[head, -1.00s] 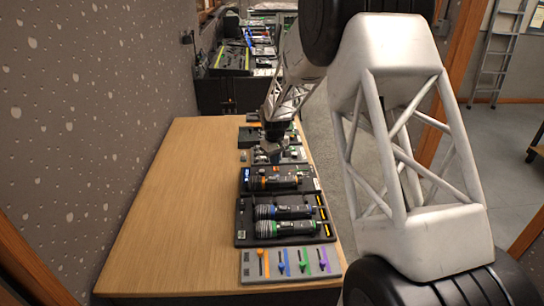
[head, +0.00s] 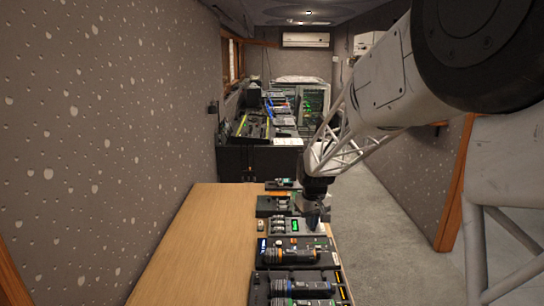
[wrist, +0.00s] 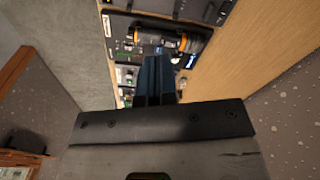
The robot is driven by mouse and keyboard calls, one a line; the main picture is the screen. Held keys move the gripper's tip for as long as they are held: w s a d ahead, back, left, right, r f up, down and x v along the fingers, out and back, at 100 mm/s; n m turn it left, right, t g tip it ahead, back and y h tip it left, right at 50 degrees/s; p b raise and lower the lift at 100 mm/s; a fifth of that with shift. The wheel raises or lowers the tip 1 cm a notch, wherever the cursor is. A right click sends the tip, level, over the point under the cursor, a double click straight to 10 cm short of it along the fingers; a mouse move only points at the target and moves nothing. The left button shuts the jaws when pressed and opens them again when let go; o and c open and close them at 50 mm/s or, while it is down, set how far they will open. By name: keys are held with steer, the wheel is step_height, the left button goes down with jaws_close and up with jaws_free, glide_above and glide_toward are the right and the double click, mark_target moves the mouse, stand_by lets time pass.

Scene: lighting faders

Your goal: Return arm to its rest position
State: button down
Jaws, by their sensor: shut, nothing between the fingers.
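My gripper (head: 313,220) is at the right edge of the wooden table, over the device with the small green display (head: 292,226). Its fingers are small and partly lost against the dark devices. In the wrist view my gripper (wrist: 155,58) shows two dark blue fingers close together, with nothing held. They point toward the row of devices, just below the orange-ringed microphone (wrist: 160,38). My arm reaches in from the right side of the head view. I cannot tell whether the fingertips touch anything.
The wooden table (head: 195,245) is bare on its left. Along its right edge lie a microphone with an orange ring (head: 290,257) and a blue-ringed one (head: 300,288). A dark bench (head: 245,160) with equipment stands behind. Grey floor (head: 375,215) is clear at right.

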steer(key=s+d+r+m, duration=0.1)
steer(key=s+d+r, duration=0.1)
steer(key=s, duration=1.1)
steer(key=s+d+r+m+t, duration=0.1)
steer(key=s+d+r+m, duration=0.1)
steer(key=s, duration=1.2)
steer(key=s+d+r+m, duration=0.1)
steer(key=s+r, duration=0.3)
steer(key=s, duration=1)
steer(key=shift+s+d+r+t, duration=0.15)
steer(key=shift+d+t, duration=0.25)
steer(key=shift+d, duration=0.3)
